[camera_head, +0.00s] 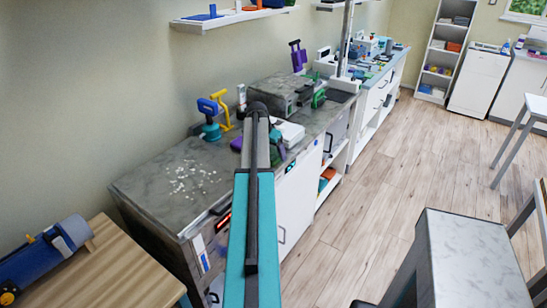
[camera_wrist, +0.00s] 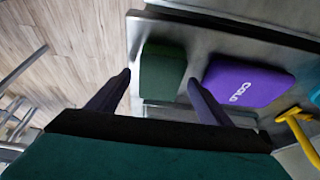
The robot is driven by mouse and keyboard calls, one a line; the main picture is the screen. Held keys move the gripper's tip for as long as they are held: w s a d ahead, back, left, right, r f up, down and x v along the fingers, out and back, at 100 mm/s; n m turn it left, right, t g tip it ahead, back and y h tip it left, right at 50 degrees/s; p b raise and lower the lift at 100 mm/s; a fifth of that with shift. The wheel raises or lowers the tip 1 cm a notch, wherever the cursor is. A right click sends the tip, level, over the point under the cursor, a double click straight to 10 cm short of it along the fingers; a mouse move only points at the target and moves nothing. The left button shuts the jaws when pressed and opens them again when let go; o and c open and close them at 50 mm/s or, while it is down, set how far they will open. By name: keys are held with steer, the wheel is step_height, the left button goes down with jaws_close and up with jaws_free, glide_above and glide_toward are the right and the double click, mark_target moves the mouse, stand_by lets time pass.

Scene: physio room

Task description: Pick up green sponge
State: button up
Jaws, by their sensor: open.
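The green sponge (camera_wrist: 162,72) is a dark green block with rounded corners, lying on a grey surface close to its edge in the wrist view. My gripper (camera_wrist: 158,77) is open, with one dark finger on each side of the sponge's near end. The fingers look apart from the sponge; how far above it they are I cannot tell.
A purple pack marked COLD (camera_wrist: 245,83) lies just right of the sponge, close to the right finger. A yellow item (camera_wrist: 297,130) is farther right. Wooden floor (camera_wrist: 70,40) shows beyond the edge. The counter (camera_head: 150,190) holds white bits and several tools.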

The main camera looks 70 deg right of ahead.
steer(key=shift+f, duration=0.25)
stand_by(0.5)
steer(key=c, duration=1.1)
